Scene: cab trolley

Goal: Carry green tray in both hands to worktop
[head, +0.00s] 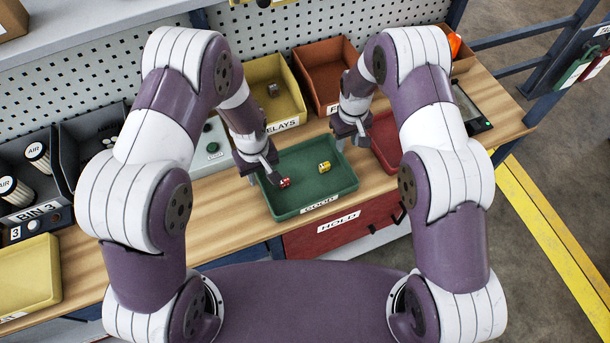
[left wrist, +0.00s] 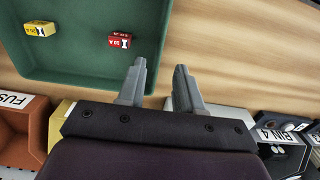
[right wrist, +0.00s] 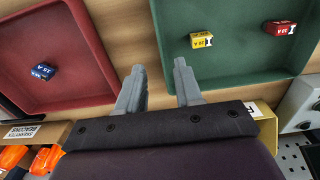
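The green tray (head: 300,198), labelled GOOD, lies on the wooden bench top. It holds a yellow block (head: 325,167) and a red block (head: 285,183). My left gripper (head: 266,176) is at the tray's left rim; in the left wrist view its spread fingers (left wrist: 160,72) lie either side of the tray wall, with a gap between them. My right gripper (head: 350,140) is at the opposite, right rim. In the right wrist view its fingers (right wrist: 159,66) are also spread around the tray wall. I cannot tell how deep the fingers reach.
A red tray (head: 384,143) with a blue block (right wrist: 43,71) lies close right of the green tray. Yellow (head: 262,77) and brown-red (head: 322,54) bins stand behind. A grey box with a green button (head: 212,148) is left. Bare wood (head: 216,195) shows left of the tray.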

